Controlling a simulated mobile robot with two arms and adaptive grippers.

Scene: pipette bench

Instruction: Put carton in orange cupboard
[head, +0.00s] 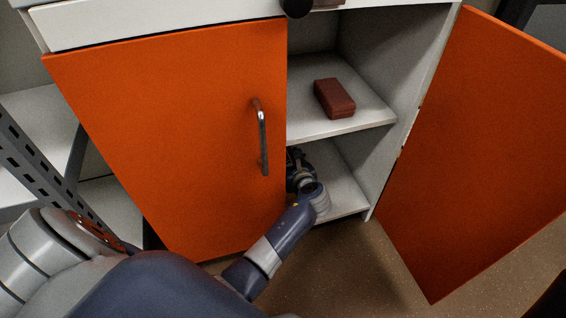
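The orange cupboard has its left door (185,140) shut and its right door (475,150) swung open. A small reddish-brown box (334,98) lies on the cupboard's upper shelf (365,118); I cannot tell whether it is the carton. No other carton shows. My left arm reaches into the lower compartment, below that shelf. My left gripper (295,163) is a dark shape partly behind the left door's edge; its fingertips and anything in them are hidden. My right gripper is not in view.
A metal handle (262,137) stands out from the shut door, close above my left arm. A grey rack (38,155) with white shelves stands at the left. The lower compartment's floor (347,203) looks bare where it shows. Brown floor is clear between my arm and the open door.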

